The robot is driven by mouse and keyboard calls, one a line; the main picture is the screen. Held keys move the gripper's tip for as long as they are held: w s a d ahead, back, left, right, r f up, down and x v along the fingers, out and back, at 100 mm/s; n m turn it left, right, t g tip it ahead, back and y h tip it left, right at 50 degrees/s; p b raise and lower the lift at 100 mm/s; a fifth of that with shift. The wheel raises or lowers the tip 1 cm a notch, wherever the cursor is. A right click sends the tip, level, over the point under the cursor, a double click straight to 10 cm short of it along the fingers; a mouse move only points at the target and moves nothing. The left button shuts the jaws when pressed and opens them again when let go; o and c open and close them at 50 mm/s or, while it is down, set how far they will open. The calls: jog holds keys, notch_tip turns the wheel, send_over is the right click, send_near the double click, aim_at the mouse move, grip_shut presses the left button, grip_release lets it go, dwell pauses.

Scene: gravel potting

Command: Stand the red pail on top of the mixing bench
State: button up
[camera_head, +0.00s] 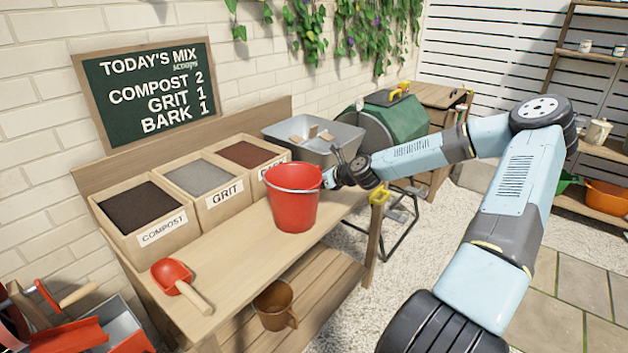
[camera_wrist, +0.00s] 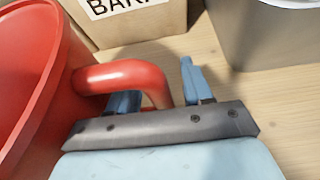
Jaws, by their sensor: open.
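The red pail (camera_head: 293,205) stands upright on the top of the wooden mixing bench (camera_head: 238,262), in front of the bark bin. My gripper (camera_head: 331,176) is at the pail's right side, near the rim. In the wrist view, the pail's wall (camera_wrist: 30,75) fills the left and its red side handle (camera_wrist: 118,72) reaches between the blue fingers of my open gripper (camera_wrist: 158,88). I cannot tell whether a finger touches the handle.
Compost (camera_head: 140,210), grit (camera_head: 212,182) and bark (camera_head: 245,155) bins line the bench's back. A grey tub (camera_head: 330,150) stands behind the gripper. A red scoop (camera_head: 175,275) lies at front left. A brown pot (camera_head: 273,303) sits on the lower shelf.

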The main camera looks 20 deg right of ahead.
jog(key=v, duration=1.2)
jog(key=shift+a, duration=0.1)
dwell(0.4)
